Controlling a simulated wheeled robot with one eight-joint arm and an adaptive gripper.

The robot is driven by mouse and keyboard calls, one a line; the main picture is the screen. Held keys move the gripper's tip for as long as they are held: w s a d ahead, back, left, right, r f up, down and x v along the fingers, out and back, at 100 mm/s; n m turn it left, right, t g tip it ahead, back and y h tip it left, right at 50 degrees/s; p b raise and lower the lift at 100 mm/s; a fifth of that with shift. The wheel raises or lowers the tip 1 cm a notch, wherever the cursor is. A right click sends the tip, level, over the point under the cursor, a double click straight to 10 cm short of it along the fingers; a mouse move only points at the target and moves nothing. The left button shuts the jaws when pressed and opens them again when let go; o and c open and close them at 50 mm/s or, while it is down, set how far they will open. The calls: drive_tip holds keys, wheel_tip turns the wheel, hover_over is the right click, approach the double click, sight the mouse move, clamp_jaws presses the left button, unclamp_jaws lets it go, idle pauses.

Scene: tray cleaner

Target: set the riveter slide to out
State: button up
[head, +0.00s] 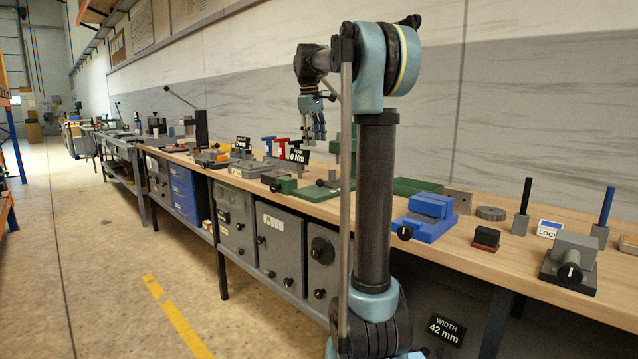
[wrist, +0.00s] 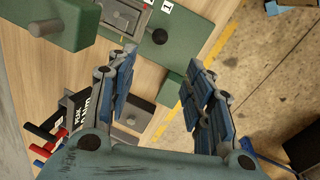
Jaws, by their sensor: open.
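A green machine (wrist: 190,30) shows at the top of the wrist view, with a grey framed plate (wrist: 122,14), a black ball knob (wrist: 160,36) and small number labels beside it. It seems to be the riveter, but I cannot read a name on it or tell the slide's position. In the head view a green machine (head: 318,192) lies on the bench, partly hidden behind my arm. My gripper (head: 318,136) hangs above the bench near it. In the wrist view my gripper (wrist: 163,62) is open and empty, its blue-padded fingers apart, with the knob beyond the tips.
The wooden bench (head: 480,246) carries a blue vise (head: 430,214), a grey block with a knob (head: 570,262) and upright posts to the right. Red and blue handles and a black torque sign (head: 299,154) stand left of my arm. Open floor (head: 110,270) lies in front.

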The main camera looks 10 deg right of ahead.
drive_tip(key=f, duration=0.5)
drive_tip(key=w+d+f, duration=0.1)
drive_tip(key=f, duration=0.5)
drive_tip(key=w+d+f, duration=0.1)
drive_tip(key=f, duration=0.5)
drive_tip(key=shift+w, duration=0.25)
drive_tip(key=shift+c, duration=0.4)
